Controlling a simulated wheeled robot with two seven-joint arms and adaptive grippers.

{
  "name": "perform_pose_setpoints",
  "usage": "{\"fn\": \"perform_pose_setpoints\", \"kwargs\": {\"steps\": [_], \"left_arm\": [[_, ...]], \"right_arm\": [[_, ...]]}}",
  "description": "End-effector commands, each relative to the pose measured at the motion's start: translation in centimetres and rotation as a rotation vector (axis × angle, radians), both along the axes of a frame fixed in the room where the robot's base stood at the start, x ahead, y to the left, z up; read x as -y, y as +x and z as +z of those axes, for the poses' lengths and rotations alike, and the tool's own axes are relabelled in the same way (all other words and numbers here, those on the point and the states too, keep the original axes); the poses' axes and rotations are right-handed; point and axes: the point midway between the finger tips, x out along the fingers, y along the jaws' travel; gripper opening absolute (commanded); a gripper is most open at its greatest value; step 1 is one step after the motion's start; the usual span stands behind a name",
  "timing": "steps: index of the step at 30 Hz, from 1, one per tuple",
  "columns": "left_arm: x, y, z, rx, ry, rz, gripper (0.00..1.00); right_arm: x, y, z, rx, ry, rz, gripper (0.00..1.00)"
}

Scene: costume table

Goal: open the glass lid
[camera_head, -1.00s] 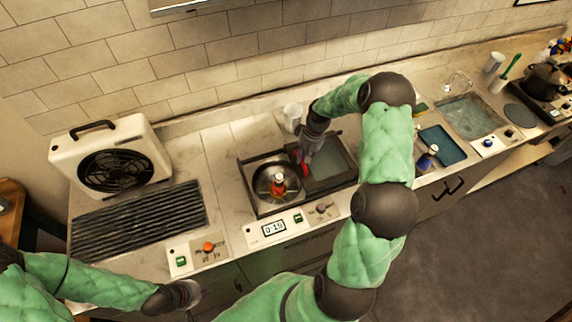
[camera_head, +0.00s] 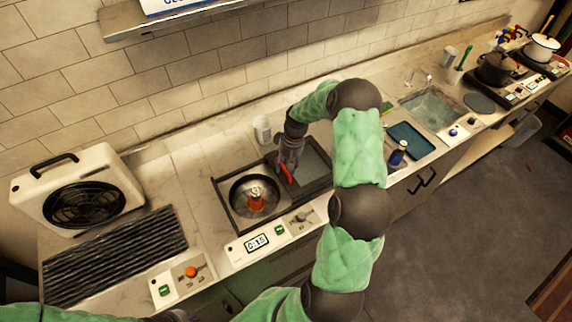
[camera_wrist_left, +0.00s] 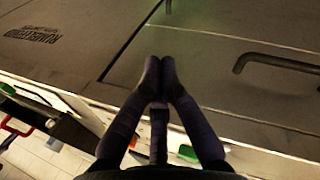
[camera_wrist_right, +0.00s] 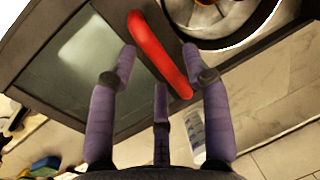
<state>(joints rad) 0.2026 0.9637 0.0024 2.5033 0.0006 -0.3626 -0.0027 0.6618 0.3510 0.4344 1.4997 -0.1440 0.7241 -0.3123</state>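The glass lid (camera_head: 316,160) is a grey-tinted pane in a dark frame, lying flat over the right half of the cooker. Its red bar handle (camera_wrist_right: 160,55) runs along the frame edge beside the pan. My right gripper (camera_head: 287,168) is above this handle. In the right wrist view my right gripper (camera_wrist_right: 158,62) is open, with its fingers on either side of the red handle; I cannot tell if they touch it. My left gripper (camera_wrist_left: 160,70) is shut and empty, low in front of the cabinet fronts.
A control panel with a timer (camera_head: 257,242) is in front. A cabinet handle (camera_wrist_left: 280,62) is near my left gripper.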

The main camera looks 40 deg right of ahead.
Motion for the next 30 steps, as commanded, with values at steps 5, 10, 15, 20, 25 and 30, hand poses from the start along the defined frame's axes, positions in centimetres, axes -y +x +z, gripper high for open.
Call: {"fn": "perform_pose_setpoints", "kwargs": {"steps": [5, 10, 15, 20, 25, 30], "left_arm": [[0.0, 0.0, 0.0, 0.000, 0.000, 0.000, 0.00], [0.0, 0.0, 0.0, 0.000, 0.000, 0.000, 0.00], [0.0, 0.0, 0.0, 0.000, 0.000, 0.000, 0.00], [0.0, 0.0, 0.0, 0.000, 0.000, 0.000, 0.00], [0.0, 0.0, 0.0, 0.000, 0.000, 0.000, 0.00], [0.0, 0.0, 0.0, 0.000, 0.000, 0.000, 0.00]], "right_arm": [[0.1, 0.0, 0.4, 0.001, 0.000, 0.000, 0.49], [0.6, 0.0, 2.7, 0.003, -0.003, -0.001, 0.49], [1.2, -0.2, 6.0, 0.004, -0.003, 0.000, 0.49], [1.7, -0.4, 8.9, 0.003, -0.003, 0.000, 0.49], [2.1, -0.5, 10.9, 0.001, 0.000, 0.000, 0.49], [2.3, -0.6, 11.7, 0.000, 0.000, 0.000, 0.49]]}}
